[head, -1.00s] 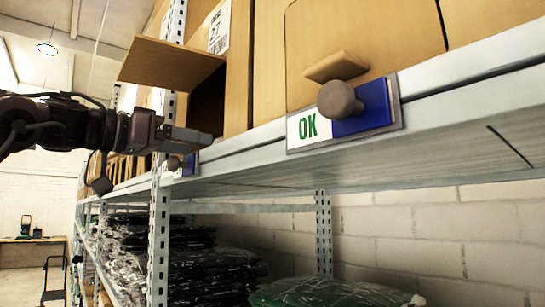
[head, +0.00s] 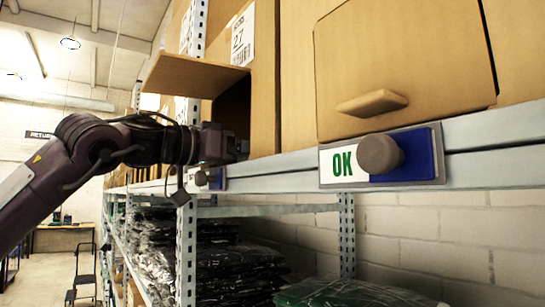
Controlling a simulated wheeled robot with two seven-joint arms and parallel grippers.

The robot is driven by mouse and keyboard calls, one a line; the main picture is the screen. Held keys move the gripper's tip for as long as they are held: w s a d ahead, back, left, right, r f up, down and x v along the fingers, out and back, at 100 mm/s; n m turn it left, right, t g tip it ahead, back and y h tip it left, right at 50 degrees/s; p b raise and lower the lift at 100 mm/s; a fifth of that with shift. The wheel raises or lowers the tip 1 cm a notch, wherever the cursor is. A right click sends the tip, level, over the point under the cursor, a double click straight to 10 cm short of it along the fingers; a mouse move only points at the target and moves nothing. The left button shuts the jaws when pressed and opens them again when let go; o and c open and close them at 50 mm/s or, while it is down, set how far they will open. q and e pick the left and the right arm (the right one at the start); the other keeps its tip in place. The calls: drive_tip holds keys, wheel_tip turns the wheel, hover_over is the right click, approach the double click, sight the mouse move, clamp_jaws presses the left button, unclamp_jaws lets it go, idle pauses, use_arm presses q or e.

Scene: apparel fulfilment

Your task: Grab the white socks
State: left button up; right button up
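No white socks can be made out in the head view. My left gripper (head: 228,146) is at the mouth of an open cardboard box (head: 265,85) on the shelf, below its raised flap (head: 190,76). Its fingers are hidden at the dark opening, so I cannot tell whether they are open or hold anything. My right gripper is not in view.
A closed box (head: 400,60) with a small pull tab stands to the right. An OK sign with a round grey knob (head: 380,154) sticks out from the shelf beam (head: 500,165). Plastic-wrapped stacks (head: 215,265) lie on the lower shelf. An aisle opens at the left.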

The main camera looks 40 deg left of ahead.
use_arm(q)
drive_tip(key=c, duration=1)
drive_tip(key=shift+r, duration=0.1)
